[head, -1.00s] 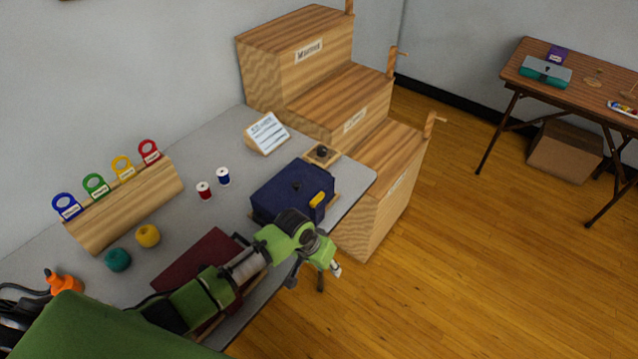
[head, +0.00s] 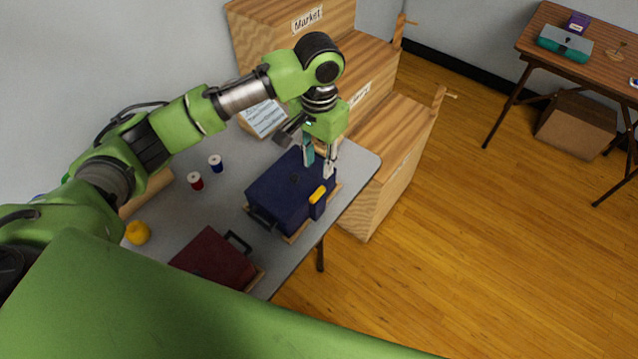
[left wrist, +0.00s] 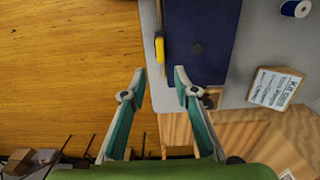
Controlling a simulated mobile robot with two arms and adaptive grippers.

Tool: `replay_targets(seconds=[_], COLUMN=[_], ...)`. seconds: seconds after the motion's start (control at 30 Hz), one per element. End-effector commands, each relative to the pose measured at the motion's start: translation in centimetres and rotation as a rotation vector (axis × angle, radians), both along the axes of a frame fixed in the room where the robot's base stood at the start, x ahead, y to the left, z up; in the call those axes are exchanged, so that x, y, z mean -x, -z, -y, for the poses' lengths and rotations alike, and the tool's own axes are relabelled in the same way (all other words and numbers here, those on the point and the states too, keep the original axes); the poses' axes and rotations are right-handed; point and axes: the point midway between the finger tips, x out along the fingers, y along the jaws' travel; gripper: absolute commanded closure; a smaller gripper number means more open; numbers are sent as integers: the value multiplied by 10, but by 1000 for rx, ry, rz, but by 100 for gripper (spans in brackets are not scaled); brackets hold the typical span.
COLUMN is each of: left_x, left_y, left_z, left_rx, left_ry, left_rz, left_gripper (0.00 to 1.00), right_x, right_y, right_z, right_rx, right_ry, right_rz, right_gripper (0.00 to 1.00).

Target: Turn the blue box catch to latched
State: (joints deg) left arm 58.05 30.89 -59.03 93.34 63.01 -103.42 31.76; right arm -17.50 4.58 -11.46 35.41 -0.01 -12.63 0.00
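The blue box (head: 272,190) sits on the grey table, with a dark handle on its front side. Its yellow catch (head: 318,194) is at the right part of the front edge, on a dark blue tab. In the left wrist view the blue box (left wrist: 205,30) is at the top and the yellow catch (left wrist: 159,49) is on its left edge. My left gripper (head: 319,168) points down by the box's right end, behind the catch. Its fingers (left wrist: 160,75) are apart with nothing between them. Whether it touches the box I cannot tell. My right gripper is not in view.
A maroon box (head: 212,258) lies left of the blue box. A red spool (head: 195,181), a blue spool (head: 215,164) and a printed card (head: 263,120) stand behind. Stepped wooden crates (head: 385,150) adjoin the table's right end. Open floor (head: 450,250) lies right.

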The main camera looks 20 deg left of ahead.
Motion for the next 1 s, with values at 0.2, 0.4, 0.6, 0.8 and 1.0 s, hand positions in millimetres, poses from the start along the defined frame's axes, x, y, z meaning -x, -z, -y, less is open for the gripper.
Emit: replay_targets(seconds=[0.2, 0.4, 0.6, 0.8, 1.0], left_x=[1, 0, 0, -1, -1], left_y=[48, 84, 104, 108, 107], left_z=[-1, 0, 0, 0, 0], left_rx=[0, 0, 1, 2, 2], left_ry=[-2, -1, -1, -1, -1], left_rz=[-4, 0, 1, 2, 2], left_gripper=[72, 72, 72, 72, 88], right_x=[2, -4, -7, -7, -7], right_y=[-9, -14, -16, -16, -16], right_z=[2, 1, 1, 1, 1], right_rx=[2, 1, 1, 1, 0], right_ry=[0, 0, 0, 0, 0], right_rz=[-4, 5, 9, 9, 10], right_gripper=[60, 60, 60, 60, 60])
